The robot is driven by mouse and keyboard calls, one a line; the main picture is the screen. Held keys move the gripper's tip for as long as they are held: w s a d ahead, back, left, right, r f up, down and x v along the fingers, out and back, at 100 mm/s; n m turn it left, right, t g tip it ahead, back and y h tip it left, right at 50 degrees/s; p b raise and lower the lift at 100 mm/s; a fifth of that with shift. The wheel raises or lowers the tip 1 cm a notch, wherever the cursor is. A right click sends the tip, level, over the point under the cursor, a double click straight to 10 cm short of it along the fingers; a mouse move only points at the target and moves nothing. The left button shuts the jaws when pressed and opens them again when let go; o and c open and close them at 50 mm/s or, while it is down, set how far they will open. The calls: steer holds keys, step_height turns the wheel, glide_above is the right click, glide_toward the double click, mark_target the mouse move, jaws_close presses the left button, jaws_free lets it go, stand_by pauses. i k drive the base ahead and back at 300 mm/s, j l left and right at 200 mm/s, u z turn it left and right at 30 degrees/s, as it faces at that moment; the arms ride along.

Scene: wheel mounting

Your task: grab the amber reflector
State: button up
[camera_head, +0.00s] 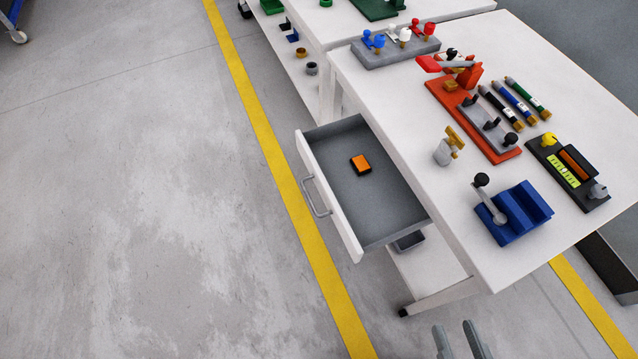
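The amber reflector (361,163) is a small orange block with a dark edge. It lies flat on the grey floor of an open drawer (388,234), a little toward the back from the middle. My gripper (460,340) shows at the bottom edge of the picture as two grey fingers with a gap between them. It is open and empty, below and to the right of the drawer, well apart from the reflector. The rest of the gripper is out of the picture.
The drawer front with its metal handle (316,197) sticks out left of the white table (430,170). On the table stand a blue block with a lever (515,212), a red fixture (450,95) and several tools. The floor (150,200) at left is clear.

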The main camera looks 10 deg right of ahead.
mark_target(360, 165)
steer(key=i+j+z, duration=0.1)
steer(key=z, duration=0.3)
steer(key=i+j+z, duration=0.1)
steer(key=j+z, duration=0.3)
steer(key=i+j+z, duration=0.25)
steer(key=j, duration=0.8)
steer(key=j+z, duration=0.2)
steer(key=j, duration=2.05)
steer(key=i, duration=0.05)
